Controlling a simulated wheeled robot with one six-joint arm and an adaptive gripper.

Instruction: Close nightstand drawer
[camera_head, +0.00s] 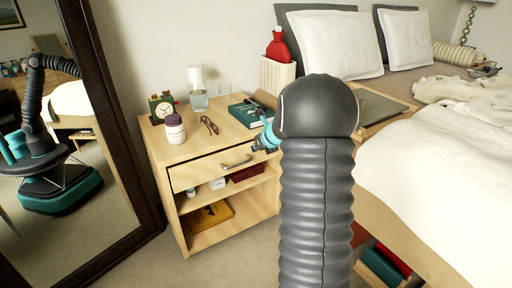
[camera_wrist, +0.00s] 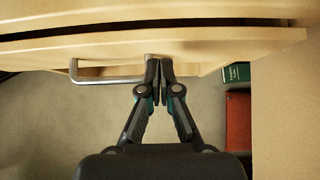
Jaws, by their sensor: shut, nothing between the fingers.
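The light-wood nightstand (camera_head: 225,127) stands between the mirror and the bed. Its top drawer (camera_head: 203,171) sticks out a little; in the wrist view a dark gap shows behind the drawer's front panel (camera_wrist: 225,42). The metal bar handle (camera_head: 237,162) is on that front and also shows in the wrist view (camera_wrist: 100,81). My gripper (camera_wrist: 160,64) is shut and empty, its fingertips at the drawer front by the handle's right end. I cannot tell if they touch it.
Open shelves below hold small items. The bed (camera_head: 440,165) is close on the right, the framed mirror (camera_head: 105,110) on the left.

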